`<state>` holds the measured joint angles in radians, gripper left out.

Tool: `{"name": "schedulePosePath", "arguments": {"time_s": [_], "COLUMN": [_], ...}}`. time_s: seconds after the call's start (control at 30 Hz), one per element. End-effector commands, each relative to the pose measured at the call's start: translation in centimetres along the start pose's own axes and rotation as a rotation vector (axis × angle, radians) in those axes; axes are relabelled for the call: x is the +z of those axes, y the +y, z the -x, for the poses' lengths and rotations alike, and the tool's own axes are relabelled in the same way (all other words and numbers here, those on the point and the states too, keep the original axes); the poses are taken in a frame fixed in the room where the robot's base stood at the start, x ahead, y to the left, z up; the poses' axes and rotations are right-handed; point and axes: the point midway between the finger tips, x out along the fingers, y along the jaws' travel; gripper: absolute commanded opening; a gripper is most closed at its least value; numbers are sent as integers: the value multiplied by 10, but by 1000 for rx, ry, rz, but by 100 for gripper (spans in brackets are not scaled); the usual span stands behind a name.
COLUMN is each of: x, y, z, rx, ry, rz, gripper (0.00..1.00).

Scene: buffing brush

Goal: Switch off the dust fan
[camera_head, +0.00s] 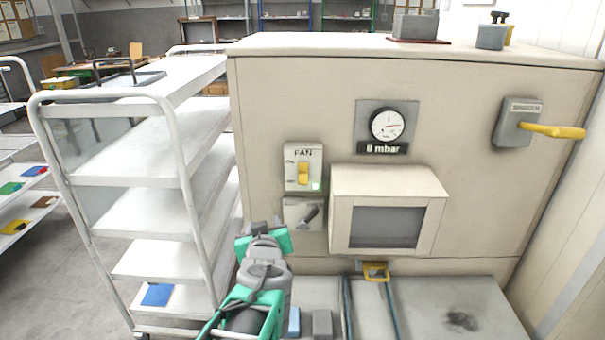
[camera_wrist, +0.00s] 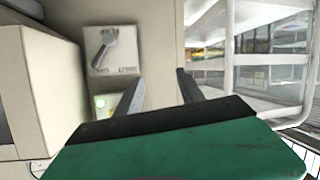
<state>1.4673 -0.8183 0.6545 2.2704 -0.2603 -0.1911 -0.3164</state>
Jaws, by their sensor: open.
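The fan switch (camera_head: 303,167) is a pale plate marked FAN on the beige cabinet front, with a yellow rocker (camera_head: 303,174) and a lit green lamp (camera_head: 315,186) at its lower right. In the wrist view the plate (camera_wrist: 113,99) appears below the rotary switch, with its green lamp visible and a finger covering part of it. The rocker is not clear there. My gripper (camera_head: 264,227) is open and empty, below and left of the fan switch in the head view. In the wrist view its two dark fingers (camera_wrist: 160,88) stand apart, touching nothing that I can see.
A grey rotary switch (camera_head: 303,214) sits directly below the fan switch, and also shows in the wrist view (camera_wrist: 115,50). A boxy hood (camera_head: 388,185) juts out to the right. A white shelf trolley (camera_head: 130,180) stands close on the left. A gauge (camera_head: 386,125) reads 0 mbar.

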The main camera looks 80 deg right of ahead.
Motion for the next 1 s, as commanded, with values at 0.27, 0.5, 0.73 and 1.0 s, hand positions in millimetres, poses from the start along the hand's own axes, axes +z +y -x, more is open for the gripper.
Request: {"name": "schedulePosePath", "arguments": {"time_s": [0.27, 0.5, 0.73, 1.0], "x": [-74, -86, -95, -95], "y": [100, 107, 115, 116], "z": [42, 8, -25, -29], "rx": [179, 176, 178, 180], "ry": [308, 311, 312, 313], "rz": [-199, -203, -202, -201], "gripper": [45, 45, 45, 45]}}
